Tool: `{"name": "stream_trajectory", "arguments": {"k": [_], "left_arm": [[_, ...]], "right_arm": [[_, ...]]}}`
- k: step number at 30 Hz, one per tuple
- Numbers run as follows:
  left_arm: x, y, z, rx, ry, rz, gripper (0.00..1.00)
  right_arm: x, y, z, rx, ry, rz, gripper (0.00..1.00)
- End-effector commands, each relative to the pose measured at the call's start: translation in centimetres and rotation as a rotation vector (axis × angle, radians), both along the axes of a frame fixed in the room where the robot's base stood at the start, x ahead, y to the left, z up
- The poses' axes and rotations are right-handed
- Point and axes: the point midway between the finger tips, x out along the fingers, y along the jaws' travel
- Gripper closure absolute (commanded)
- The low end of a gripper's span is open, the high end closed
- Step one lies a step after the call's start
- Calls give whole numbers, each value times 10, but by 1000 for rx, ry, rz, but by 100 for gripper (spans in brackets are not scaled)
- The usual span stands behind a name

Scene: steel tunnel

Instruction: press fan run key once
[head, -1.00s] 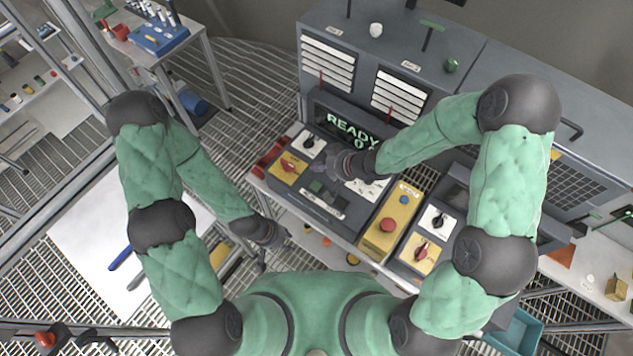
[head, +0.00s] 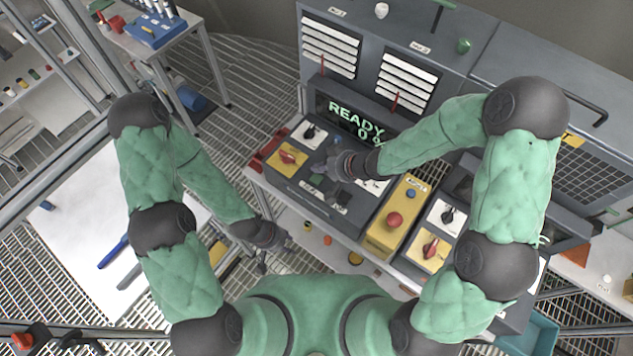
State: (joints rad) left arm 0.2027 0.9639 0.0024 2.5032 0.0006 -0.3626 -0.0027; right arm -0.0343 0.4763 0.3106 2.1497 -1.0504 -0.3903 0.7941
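The grey control console (head: 310,202) stands in front of me, with a lit display (head: 355,122) reading READY and 0 with a sign after it. A small dark green key (head: 317,180) shows on its sloped panel, with pale labels beside it; I cannot read which is the fan run key. My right gripper (head: 332,172) is low over this panel, just right of the green key, and hides part of the panel. Whether it touches a key, and how its fingers stand, I cannot tell. My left gripper (head: 274,250) hangs open and empty in front of the console's left end.
The panel has a red knob on yellow (head: 288,156) and a black knob (head: 310,132). A white table (head: 75,245) is at left. Grated floor lies between.

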Motion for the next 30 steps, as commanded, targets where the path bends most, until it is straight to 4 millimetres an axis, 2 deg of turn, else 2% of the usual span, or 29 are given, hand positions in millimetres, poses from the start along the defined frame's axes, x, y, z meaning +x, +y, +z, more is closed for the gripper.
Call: {"name": "stream_trajectory", "arguments": {"k": [1,3,8,30], "left_arm": [[0,0,-9,0,0,0,60],[0,0,-13,0,0,0,60],[0,0,-19,0,0,0,60],[0,0,-19,0,0,0,60]], "right_arm": [[0,0,-11,0,1,0,100],[0,0,-17,0,-1,1,100],[0,0,-27,0,0,0,100],[0,0,-28,0,-1,1,100]]}}
